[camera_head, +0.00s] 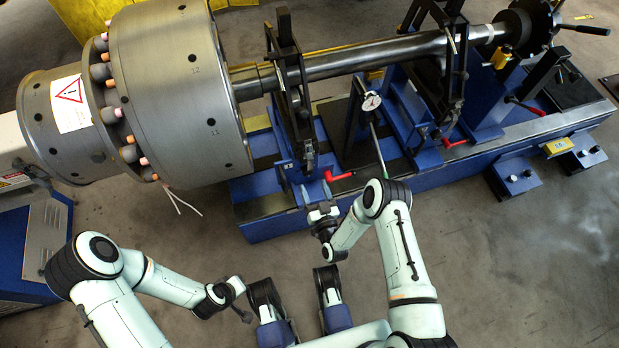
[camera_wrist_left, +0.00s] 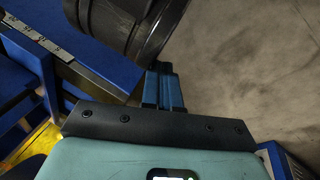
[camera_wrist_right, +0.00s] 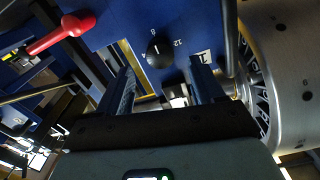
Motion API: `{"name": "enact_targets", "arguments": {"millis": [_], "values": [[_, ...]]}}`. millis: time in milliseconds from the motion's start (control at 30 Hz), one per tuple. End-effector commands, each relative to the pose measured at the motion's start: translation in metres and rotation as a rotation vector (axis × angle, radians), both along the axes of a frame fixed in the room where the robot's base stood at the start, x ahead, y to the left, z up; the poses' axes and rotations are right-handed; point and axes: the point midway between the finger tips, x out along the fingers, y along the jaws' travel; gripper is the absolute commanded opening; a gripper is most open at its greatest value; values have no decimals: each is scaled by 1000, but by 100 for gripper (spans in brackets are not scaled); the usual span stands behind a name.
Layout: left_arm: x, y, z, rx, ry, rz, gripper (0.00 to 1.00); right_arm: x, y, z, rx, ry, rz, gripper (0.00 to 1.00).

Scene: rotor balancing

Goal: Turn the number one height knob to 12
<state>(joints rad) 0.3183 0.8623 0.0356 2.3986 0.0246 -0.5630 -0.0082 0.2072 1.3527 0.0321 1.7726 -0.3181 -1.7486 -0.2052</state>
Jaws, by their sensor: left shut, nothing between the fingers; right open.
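The black round height knob (camera_wrist_right: 159,50) sits on a blue panel in the right wrist view, beside a white plate marked 1 (camera_wrist_right: 201,57). A printed 12 is at its right and an 8 above it. The knob's pale mark seems to face up toward the 8, away from the 12. My right gripper (camera_wrist_right: 164,78) is open, its two fingers apart below and either side of the knob; I see no contact. In the head view my right gripper (camera_head: 318,203) is at the stand's front and the knob cannot be made out. My left gripper (camera_wrist_left: 161,88) is shut and empty, away from the stand.
A red lever (camera_wrist_right: 62,34) sticks out left of the knob in the right wrist view. The large grey rotor (camera_head: 185,90) and its shaft (camera_head: 380,52) lie across the blue machine bed (camera_head: 285,218). Open grey floor (camera_head: 520,270) lies at the front right.

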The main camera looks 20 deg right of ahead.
Motion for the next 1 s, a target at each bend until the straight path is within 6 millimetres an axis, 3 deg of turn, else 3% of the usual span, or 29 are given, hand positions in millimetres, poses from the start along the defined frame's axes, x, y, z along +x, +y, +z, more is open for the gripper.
{"name": "enact_targets", "arguments": {"millis": [100,300,667,867,1000], "values": [[9,5,-8,11,-22,9,0,23,0,-1,-2,-3,-2,67],[18,9,-13,24,-46,19,0,45,2,-1,0,1,0,67],[20,11,-13,26,-53,22,0,51,2,0,0,2,0,67],[20,11,-14,26,-53,22,0,51,2,0,0,2,0,11],[20,11,-14,26,-53,21,0,51,2,-1,2,2,0,11]]}}
